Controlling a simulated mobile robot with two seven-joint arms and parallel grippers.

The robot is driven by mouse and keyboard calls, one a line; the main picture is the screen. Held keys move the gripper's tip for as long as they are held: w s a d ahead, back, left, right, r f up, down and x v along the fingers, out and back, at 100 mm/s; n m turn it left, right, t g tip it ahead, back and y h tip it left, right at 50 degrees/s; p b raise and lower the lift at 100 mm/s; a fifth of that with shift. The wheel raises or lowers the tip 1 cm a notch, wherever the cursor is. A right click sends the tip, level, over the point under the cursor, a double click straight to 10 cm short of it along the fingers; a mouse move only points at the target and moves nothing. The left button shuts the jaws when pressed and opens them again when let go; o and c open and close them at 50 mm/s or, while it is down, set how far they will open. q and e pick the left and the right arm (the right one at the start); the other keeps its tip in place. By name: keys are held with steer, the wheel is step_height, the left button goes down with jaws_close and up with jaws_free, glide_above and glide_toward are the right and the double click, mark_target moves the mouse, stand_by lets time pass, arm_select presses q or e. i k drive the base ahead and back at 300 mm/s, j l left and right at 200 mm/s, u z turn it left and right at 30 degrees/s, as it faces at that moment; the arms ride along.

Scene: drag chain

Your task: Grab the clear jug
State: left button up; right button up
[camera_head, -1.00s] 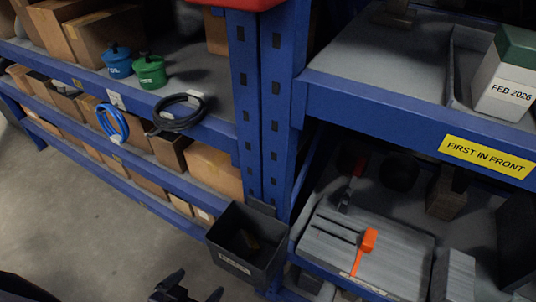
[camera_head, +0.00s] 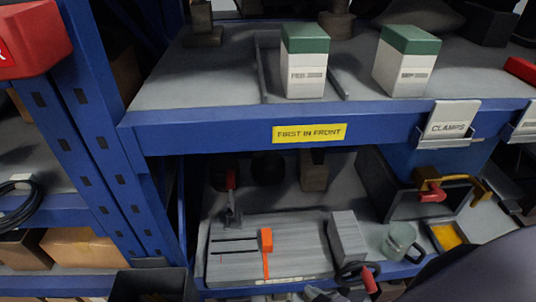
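A pale, greenish, see-through jug (camera_head: 400,240) stands on the lower shelf at the right. Something dark, possibly its handle, shows at its right side. It is beside a yellow-filled tray and in front of a dark bin. Neither of my grippers can be made out now. A large dark rounded shape at the bottom right corner may be part of my arm; it covers the shelf's right end.
A grey block (camera_head: 346,238) and a slotted grey board (camera_head: 240,250) with an orange tool (camera_head: 266,240) are left of the jug. A red-handled tool (camera_head: 369,280) lies at the front. The upper shelf edge (camera_head: 230,131) overhangs; green-topped boxes (camera_head: 306,62) stand above.

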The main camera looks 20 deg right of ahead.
mark_target(401, 236)
steer(key=k+z, duration=0.1)
steer(key=z, duration=0.2)
steer(key=k+z, duration=0.15)
steer(key=z, duration=0.15)
steer(key=i+z, duration=0.1)
steer(key=z, duration=0.8)
steer(key=i+j+z, duration=0.1)
steer(key=z, duration=0.35)
steer(key=l, duration=0.5)
steer(key=i+l+u, duration=0.1)
steer(key=l, duration=0.4)
steer(key=i+l, duration=0.2)
steer(key=i, duration=0.25)
steer(key=i+l+u, duration=0.15)
steer(key=i, duration=0.3)
steer(key=l, duration=0.1)
